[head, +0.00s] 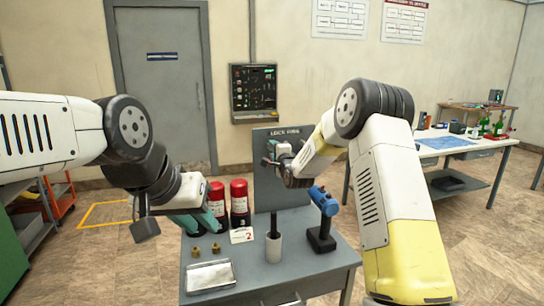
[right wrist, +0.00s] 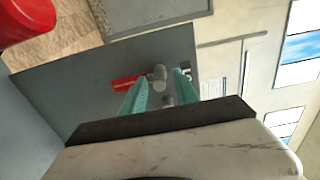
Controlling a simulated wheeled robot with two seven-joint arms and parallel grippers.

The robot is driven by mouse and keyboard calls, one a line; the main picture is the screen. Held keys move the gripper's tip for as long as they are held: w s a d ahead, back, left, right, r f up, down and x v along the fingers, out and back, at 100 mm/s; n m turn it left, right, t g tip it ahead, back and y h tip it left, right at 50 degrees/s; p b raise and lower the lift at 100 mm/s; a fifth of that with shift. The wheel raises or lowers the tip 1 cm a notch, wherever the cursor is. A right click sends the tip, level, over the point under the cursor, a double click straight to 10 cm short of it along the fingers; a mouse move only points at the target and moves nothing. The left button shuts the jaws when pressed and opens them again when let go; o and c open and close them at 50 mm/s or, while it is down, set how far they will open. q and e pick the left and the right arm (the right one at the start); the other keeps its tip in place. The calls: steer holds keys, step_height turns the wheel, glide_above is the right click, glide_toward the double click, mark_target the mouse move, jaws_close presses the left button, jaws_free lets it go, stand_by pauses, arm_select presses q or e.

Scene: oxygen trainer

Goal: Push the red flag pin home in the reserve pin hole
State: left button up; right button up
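The red flag (right wrist: 124,82) shows in the right wrist view against the grey upright panel, partly behind one teal finger. A round grey metal part (right wrist: 159,74) is beside it, and I cannot tell whether it belongs to the pin. My right gripper (right wrist: 160,82) has its fingers apart on either side of that part, with no clear contact. In the head view the right gripper (head: 274,156) is close in front of the panel (head: 268,190), and its wrist hides the pin and hole. My left gripper (head: 207,224) is low beside the red cylinders; its finger gap is unclear.
Two red cylinders (head: 239,198) stand at the table's back left. A white card marked 2 (head: 242,235), brass fittings (head: 195,252) and a metal tray (head: 210,275) lie nearby. A white cup (head: 273,246) with a dark rod and a blue tool on a stand (head: 324,202) are right of them.

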jaws_close()
steer(key=shift+s, duration=0.1)
steer(key=v, duration=0.6)
stand_by(1.1)
steer(key=shift+s, duration=0.1)
